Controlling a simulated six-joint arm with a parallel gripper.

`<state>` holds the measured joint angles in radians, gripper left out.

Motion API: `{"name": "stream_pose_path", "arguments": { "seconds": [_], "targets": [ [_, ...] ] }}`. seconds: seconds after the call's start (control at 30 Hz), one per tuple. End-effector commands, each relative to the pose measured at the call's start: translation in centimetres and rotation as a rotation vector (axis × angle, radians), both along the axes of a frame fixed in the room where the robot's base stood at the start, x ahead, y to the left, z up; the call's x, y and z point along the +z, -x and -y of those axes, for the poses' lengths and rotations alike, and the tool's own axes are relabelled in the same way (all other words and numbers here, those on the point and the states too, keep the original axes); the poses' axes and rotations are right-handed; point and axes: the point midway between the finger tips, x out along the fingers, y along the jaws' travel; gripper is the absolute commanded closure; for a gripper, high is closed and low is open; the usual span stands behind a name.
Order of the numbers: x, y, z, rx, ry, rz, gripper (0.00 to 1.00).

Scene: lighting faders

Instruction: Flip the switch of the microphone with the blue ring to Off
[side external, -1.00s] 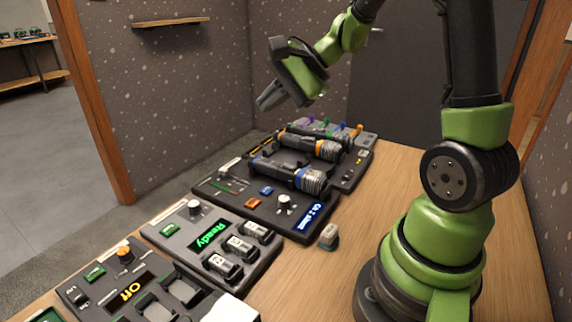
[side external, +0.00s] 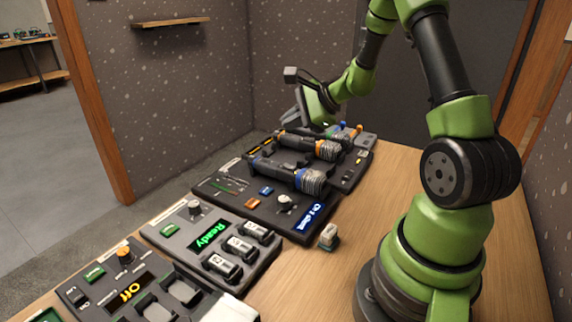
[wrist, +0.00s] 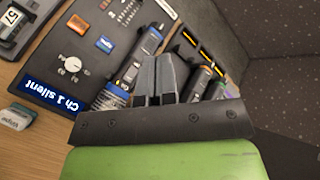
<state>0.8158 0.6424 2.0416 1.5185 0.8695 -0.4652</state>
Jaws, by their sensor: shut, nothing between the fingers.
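The microphone with the blue ring (side external: 288,174) lies in a cradle on the black mixer panel, its mesh head to the right. It also shows in the wrist view (wrist: 129,73), just left of my fingers. A microphone with an orange ring (side external: 308,144) lies parallel behind it. My gripper (side external: 301,121) is shut and empty, low over the far part of the panels. In the wrist view my shut fingers (wrist: 160,62) point past the blue-ringed microphone's right side and partly cover what lies beyond. I cannot make out the blue-ringed microphone's switch position.
The mixer panel's blue display (side external: 312,217) reads "Ch 1 silent", with a white knob (side external: 285,202) beside it. A "Ready" charger panel (side external: 214,240) and an "Off" panel (side external: 125,290) stand nearer. A small white-topped block (side external: 329,236) lies on the wooden table.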

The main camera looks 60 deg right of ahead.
Motion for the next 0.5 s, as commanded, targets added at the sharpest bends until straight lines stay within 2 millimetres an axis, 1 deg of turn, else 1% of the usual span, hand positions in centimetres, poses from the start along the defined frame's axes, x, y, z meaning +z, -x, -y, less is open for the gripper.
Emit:
{"name": "stream_pose_path", "arguments": {
  "seconds": [0.3,0.5],
  "targets": [
    [-4.3,-0.5,-0.1,0.000,-0.006,-0.003,1.00],
    [-6.7,-0.8,0.0,-0.001,-0.003,-0.002,1.00]
  ]
}}
